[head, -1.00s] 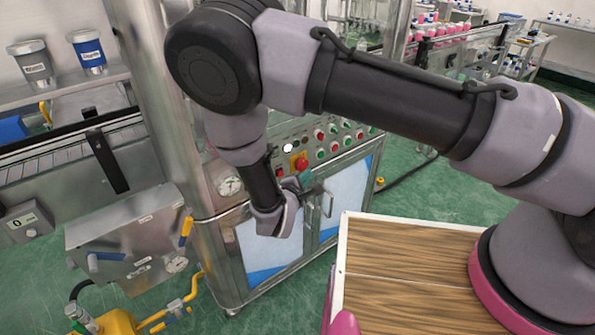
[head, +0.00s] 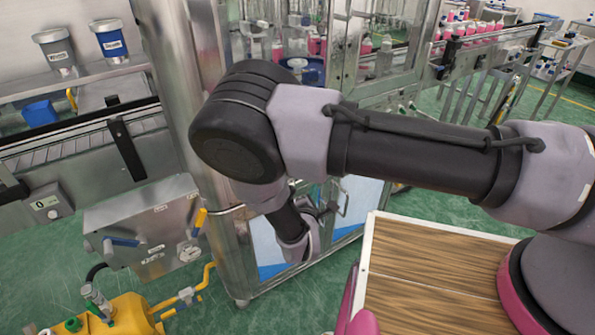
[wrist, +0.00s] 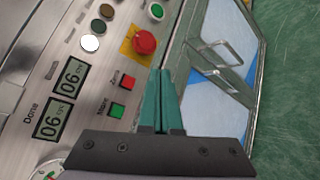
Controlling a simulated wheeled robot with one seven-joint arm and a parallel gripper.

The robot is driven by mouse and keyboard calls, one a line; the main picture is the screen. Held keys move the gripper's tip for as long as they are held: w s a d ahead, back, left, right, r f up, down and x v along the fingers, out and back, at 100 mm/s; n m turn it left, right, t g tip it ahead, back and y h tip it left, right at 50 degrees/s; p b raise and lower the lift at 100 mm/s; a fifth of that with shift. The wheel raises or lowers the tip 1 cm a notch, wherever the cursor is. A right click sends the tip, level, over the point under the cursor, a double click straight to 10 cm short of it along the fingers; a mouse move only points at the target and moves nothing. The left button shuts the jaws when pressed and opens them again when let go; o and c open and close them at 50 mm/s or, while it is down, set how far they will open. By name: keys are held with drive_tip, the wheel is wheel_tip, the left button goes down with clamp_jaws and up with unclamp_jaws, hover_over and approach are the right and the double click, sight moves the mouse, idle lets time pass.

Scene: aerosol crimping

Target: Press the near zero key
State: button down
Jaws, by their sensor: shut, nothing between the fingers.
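In the wrist view a small square red key (wrist: 127,81) with a label reading "Zero" sits on the steel control panel (wrist: 65,30). A square green key (wrist: 116,110) is beside it, its label hard to read. My gripper (wrist: 162,72) has its two teal fingers together and empty. Its tips appear to the right of the red key, just below the red emergency button; whether they touch the panel I cannot tell. In the head view my wrist (head: 298,240) is in front of the cabinet, and my arm hides the keys and most of the panel.
The red mushroom button (wrist: 144,41) on its yellow plate is close to my fingertips. Two displays (wrist: 72,78) reading 06 are left of the keys. Cabinet door handles (wrist: 222,45) stick out at right. A wooden tabletop (head: 430,265) is at lower right in the head view.

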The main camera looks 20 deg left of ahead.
drive_tip(key=w+a, duration=0.4)
drive_tip(key=a, duration=0.1)
drive_tip(key=shift+w+a, duration=0.15)
drive_tip(key=shift+w, duration=0.1)
idle(1.9)
drive_tip(key=shift+w+a, duration=0.25)
drive_tip(key=shift+a, duration=0.1)
drive_tip(key=shift+w+a, duration=0.25)
idle(0.8)
drive_tip(key=shift+s+d, duration=0.5)
drive_tip(key=shift+d, duration=0.1)
drive_tip(key=s+d, duration=0.3)
drive_tip(key=shift+s+d, duration=0.15)
drive_tip(key=shift+d, duration=0.25)
idle(0.3)
